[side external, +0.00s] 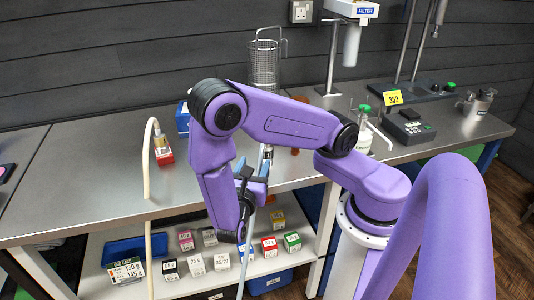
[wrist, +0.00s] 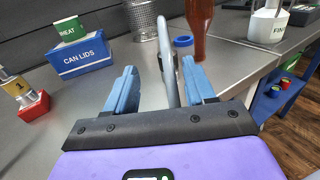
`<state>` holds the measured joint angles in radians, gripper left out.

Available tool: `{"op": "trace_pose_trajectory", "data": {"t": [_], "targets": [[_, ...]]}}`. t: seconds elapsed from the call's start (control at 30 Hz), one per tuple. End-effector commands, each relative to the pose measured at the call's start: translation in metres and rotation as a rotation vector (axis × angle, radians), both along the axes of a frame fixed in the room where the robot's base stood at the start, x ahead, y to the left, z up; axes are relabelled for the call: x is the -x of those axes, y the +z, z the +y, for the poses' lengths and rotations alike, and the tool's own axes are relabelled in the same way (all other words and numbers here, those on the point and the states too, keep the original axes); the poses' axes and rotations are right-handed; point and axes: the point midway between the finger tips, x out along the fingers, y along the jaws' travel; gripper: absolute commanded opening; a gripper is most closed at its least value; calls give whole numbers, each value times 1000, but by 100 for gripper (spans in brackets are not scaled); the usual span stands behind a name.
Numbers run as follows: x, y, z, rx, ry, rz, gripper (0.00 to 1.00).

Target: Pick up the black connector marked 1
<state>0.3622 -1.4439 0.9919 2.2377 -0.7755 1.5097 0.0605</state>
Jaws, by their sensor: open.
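I cannot make out a black connector marked 1 for certain in either view. My gripper (wrist: 160,78) is open, with its two blue fingers apart above the steel bench. A grey curved tube (wrist: 167,65) shows between the fingers in the wrist view; I cannot tell whether they touch it. In the side view my gripper (side external: 254,186) is at the bench's front edge, partly hidden by my arm. A pale blue-grey tube (side external: 243,262) runs down below it.
A cream hose (side external: 147,185) stands at the left beside a brass fitting on a red block (side external: 166,157). A blue CAN LIDS box (wrist: 80,57), wire basket (side external: 263,64) and brown bottle (wrist: 198,28) are on the bench. Several small boxes fill the lower shelf (side external: 205,282).

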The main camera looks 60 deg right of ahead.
Motion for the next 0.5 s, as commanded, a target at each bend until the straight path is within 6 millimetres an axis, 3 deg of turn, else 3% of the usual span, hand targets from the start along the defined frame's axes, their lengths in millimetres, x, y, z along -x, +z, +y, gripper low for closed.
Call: {"op": "trace_pose_trajectory", "data": {"t": [0.5], "targets": [[-22, 0, -80, -2, -4, 1, 54]]}}
